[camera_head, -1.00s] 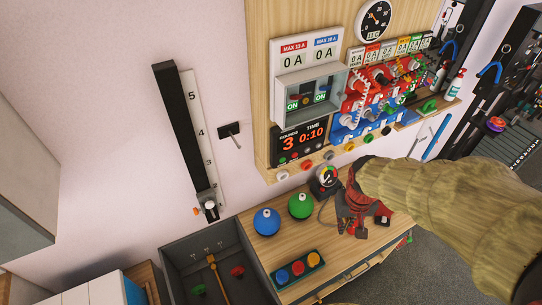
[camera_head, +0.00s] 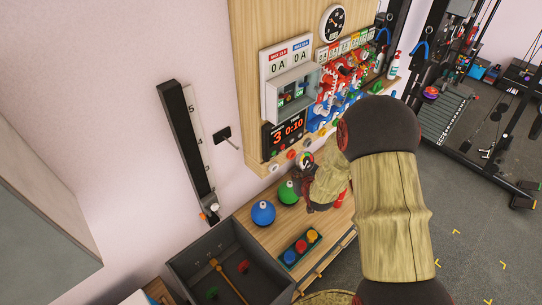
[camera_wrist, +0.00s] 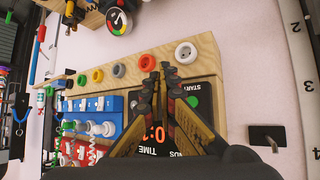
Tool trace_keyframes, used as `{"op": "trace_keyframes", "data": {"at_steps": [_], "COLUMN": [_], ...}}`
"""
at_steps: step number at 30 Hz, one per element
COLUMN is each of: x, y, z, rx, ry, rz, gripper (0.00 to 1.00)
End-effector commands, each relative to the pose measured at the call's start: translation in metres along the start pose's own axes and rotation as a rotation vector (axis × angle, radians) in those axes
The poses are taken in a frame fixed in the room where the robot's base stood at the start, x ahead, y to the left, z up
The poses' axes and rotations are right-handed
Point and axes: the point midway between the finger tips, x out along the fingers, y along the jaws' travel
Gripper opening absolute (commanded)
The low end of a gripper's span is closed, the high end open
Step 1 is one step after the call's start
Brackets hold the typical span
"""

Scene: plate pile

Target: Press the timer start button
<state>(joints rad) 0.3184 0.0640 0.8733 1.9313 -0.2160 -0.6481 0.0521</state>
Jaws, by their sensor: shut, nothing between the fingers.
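The timer (camera_head: 284,133) is a black box with a red-orange display reading 3 and 0:10, fixed low on the wooden wall panel. It also shows upside down in the wrist view (camera_wrist: 152,150), partly hidden by my fingers. Its green start button (camera_wrist: 193,101), beside the word START, shows just right of my fingers. My gripper (camera_wrist: 161,74) is shut and empty, its fingers in front of the timer face. The fingertips appear above the button in the wrist view; I see no clear contact.
A row of coloured round knobs (camera_wrist: 118,70) lies along the panel's ledge by the timer. A round gauge (camera_wrist: 118,22) is near.

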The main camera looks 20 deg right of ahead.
Motion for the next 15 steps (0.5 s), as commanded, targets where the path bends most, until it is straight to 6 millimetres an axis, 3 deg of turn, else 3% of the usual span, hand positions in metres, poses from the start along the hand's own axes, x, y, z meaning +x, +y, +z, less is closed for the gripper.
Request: {"op": "trace_keyframes", "data": {"at_steps": [4, 15], "x": [-0.0004, 0.0007], "y": [-0.0007, -0.0015], "z": [-0.0088, -0.0104], "rx": [0.002, 0.004], "ry": [0.032, 0.034], "rz": [-0.002, -0.002], "gripper": [0.00, 0.00]}}
